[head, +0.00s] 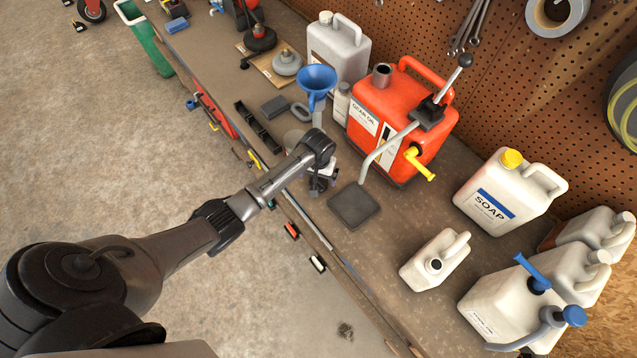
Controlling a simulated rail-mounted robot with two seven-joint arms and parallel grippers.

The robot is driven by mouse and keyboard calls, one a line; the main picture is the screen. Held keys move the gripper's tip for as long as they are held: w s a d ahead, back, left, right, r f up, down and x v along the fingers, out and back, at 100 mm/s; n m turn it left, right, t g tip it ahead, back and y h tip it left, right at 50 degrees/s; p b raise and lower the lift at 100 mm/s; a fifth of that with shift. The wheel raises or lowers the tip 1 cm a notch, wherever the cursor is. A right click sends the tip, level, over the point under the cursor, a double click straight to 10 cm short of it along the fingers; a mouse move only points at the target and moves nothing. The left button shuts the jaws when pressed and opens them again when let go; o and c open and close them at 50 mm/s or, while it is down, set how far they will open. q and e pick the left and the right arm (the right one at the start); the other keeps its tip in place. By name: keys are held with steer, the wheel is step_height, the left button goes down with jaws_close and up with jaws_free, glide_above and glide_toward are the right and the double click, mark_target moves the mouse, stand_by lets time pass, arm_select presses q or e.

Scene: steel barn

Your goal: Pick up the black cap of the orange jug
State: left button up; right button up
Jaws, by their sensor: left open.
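The orange jug (408,88), labelled GEAR OIL, stands upright on the workbench right of centre. A dark grey-black cylindrical cap (382,74) sits on its top left; I cannot tell whether it is a closed cap or an open neck. A black block with a lever and a bent grey spout (429,113) is on its top right, and a yellow tap (419,161) is on its front. My left gripper (317,187) points down over the bench, left of the jug and apart from it. It is open, small in the view and partly hidden by my wrist. My right gripper is out of view.
A blue funnel (316,80) and a grey-white jug (338,50) stand left of the orange jug. A dark square pad (354,205) lies in front. Several white jugs, including the SOAP jug (505,193), stand at right. A pegboard (510,90) rises behind.

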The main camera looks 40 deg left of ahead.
mark_target(318, 183)
arm_select(q)
steer(key=shift+d+f, duration=0.1)
steer(key=shift+f, duration=2.5)
steer(key=c, duration=1)
